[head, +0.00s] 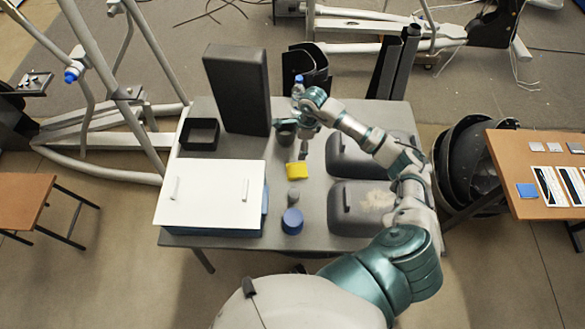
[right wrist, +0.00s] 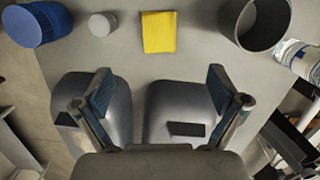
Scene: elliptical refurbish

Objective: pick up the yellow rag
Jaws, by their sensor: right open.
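The yellow rag (head: 297,171) lies flat on the grey table (head: 225,240), near its middle. In the right wrist view the yellow rag (right wrist: 158,32) is at the top centre, beyond the fingertips. My right gripper (head: 304,145) is above the table, a little behind the rag in the head view. Its two fingers (right wrist: 160,85) are spread apart with nothing between them, and it does not touch the rag. My left gripper is not in either view.
A blue cylinder (head: 292,221) and a small grey cylinder (head: 293,197) stand in front of the rag. A dark cup (head: 285,135) and a bottle (head: 298,88) are behind it. Two dark grey covers (head: 350,200) lie right; a white-topped box (head: 222,190) is left.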

